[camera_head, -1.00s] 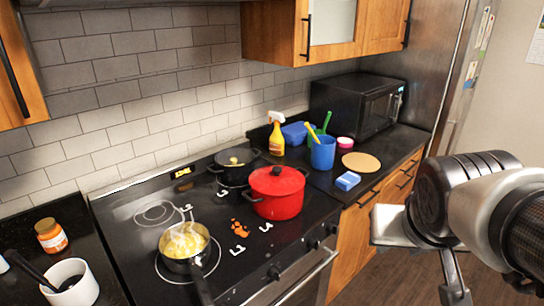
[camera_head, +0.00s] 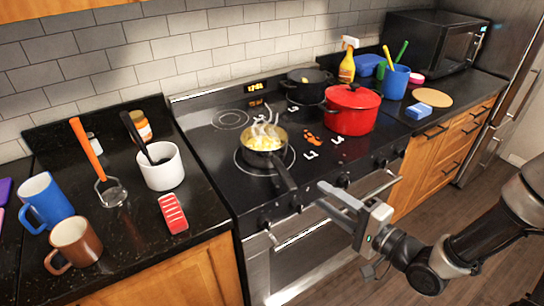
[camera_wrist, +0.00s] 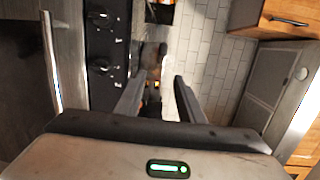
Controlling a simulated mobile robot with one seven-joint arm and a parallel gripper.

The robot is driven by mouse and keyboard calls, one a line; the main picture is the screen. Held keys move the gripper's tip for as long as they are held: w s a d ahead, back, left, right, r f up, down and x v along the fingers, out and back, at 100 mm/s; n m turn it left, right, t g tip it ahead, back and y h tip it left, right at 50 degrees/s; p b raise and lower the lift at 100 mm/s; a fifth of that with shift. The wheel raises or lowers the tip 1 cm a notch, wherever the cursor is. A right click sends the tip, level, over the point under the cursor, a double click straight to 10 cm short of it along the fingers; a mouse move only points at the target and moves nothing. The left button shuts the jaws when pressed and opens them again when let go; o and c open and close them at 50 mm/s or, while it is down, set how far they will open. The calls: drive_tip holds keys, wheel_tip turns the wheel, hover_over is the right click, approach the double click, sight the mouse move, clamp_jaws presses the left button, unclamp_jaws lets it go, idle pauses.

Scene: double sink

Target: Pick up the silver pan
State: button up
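The silver pan (camera_head: 264,158) sits on the front-left burner, with steaming yellow food inside. Its dark handle (camera_head: 285,176) points toward the stove's front edge. My gripper (camera_head: 325,198) is open and empty in front of the stove, just right of the handle's end and apart from it. In the wrist view my gripper's two fingers (camera_wrist: 158,90) stand apart. A dark shape lies beyond the gap between them; I cannot tell for sure whether it is the pan handle.
A red pot (camera_head: 350,112) stands right of the pan, and a black pot (camera_head: 307,86) behind. Stove knobs (camera_head: 343,180) and the oven handle (camera_head: 330,212) line the front. The left counter holds a white cup (camera_head: 160,172), mugs and utensils. Open floor lies right of the oven.

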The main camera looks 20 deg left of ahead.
sight(281, 166)
drive_tip(key=b+x, duration=0.1)
drive_tip(key=x, duration=1.5)
drive_tip(key=shift+a+f, duration=0.1)
drive_tip(key=shift+a, duration=0.25)
clamp_jaws()
idle(0.6)
